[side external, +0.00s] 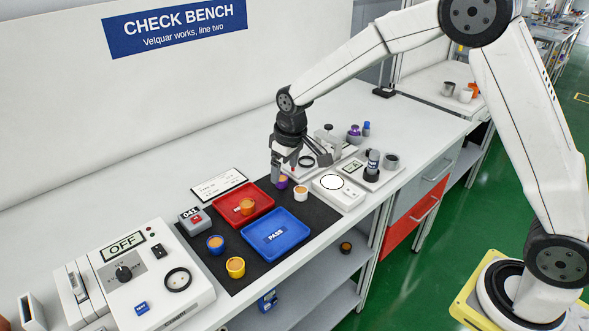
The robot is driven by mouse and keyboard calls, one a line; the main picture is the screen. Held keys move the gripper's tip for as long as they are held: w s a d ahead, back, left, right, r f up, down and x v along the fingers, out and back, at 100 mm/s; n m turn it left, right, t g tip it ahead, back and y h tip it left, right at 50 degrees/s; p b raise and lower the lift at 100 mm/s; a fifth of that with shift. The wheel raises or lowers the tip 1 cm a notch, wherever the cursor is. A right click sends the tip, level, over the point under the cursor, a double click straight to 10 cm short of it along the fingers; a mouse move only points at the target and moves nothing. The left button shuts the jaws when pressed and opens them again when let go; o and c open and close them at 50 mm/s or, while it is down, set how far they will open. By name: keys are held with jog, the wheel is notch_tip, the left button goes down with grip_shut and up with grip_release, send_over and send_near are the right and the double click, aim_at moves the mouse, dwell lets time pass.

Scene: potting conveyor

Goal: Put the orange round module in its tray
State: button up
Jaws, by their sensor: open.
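An orange round module (245,207) lies in the red tray (262,222) on the black mat. The blue tray (292,247) beside it is marked PASS and looks empty. Other round modules stand on the mat: a blue one (215,247), a yellow one (235,270), a purple one (282,184) and a white one (300,195); several have orange-tan tops. My gripper (284,172) is open, pointing down just above or around the purple module; I cannot tell whether it touches it.
A grey device reading OFF (124,260) stands at front left. A small box marked 041 (194,220) and a white label card (219,184) lie by the mat. A white scale (338,190) and fixtures (372,175) stand to the right. A dark round part (346,247) lies on the shelf below.

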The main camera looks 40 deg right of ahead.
jog(key=s+d+m, duration=0.1)
jog(key=s+d, duration=0.1)
jog(key=s, duration=0.9)
jog(key=s+d+m, duration=0.1)
jog(key=s+d, duration=0.2)
jog(key=s, duration=0.8)
jog(key=shift+d+f+m+t, duration=0.15)
jog(key=shift+d+m+t, duration=0.15)
jog(key=shift+m+t, duration=0.1)
